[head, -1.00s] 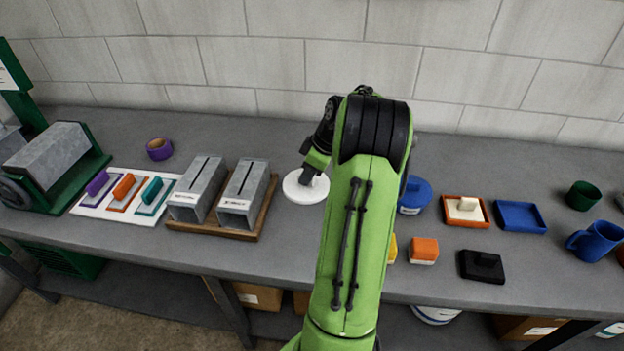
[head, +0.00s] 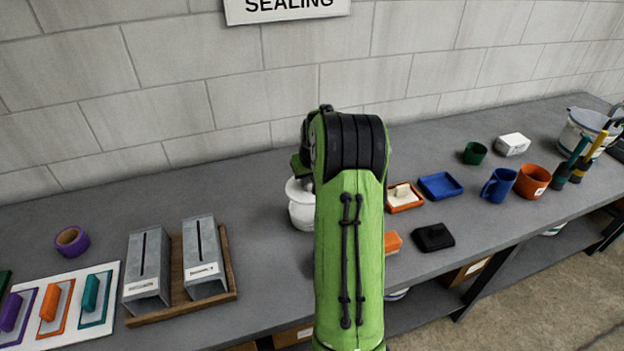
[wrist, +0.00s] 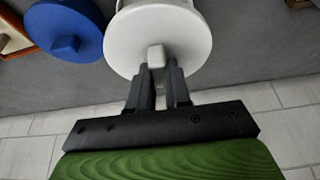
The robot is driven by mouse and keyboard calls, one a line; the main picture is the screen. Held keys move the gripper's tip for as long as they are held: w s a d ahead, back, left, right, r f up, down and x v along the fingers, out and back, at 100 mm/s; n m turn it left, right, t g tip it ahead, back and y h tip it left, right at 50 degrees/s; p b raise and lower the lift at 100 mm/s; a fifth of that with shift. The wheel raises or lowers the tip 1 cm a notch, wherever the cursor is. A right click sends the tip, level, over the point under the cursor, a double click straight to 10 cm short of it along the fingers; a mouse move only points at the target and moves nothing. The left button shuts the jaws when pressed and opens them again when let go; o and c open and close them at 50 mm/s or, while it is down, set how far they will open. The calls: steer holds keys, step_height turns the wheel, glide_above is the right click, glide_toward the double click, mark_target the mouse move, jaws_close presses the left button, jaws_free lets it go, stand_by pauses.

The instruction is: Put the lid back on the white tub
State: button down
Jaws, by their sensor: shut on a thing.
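The white lid (head: 297,190) is at the mouth of the white tub (head: 303,215), just left of my arm in the head view. I cannot tell whether it rests on the rim or hovers slightly above it. In the wrist view the round lid (wrist: 185,35) hides most of the tub. My gripper (wrist: 156,72) is shut on the lid's small square knob (wrist: 155,55). In the head view my arm hides part of the lid and tub.
A blue lidded tub (wrist: 60,30) stands close beside the white one. An orange tray (head: 404,207), blue tray (head: 440,186) and black block (head: 434,237) lie to the right. Grey metal channels (head: 205,258) stand on a wooden board to the left. Bench between them is clear.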

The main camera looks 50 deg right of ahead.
mark_target(309, 191)
steer(key=shift+f+b, duration=2.4)
steer(key=shift+f, duration=0.8)
steer(key=shift+f+b, duration=0.15)
steer(key=shift+b, duration=0.15)
steer(key=c, duration=0.5)
jaws_free()
steer(key=shift+r+p, duration=2.65)
steer(key=shift+r, duration=0.95)
steer(key=shift+f, duration=0.1)
steer(key=shift+c, duration=0.3)
jaws_close()
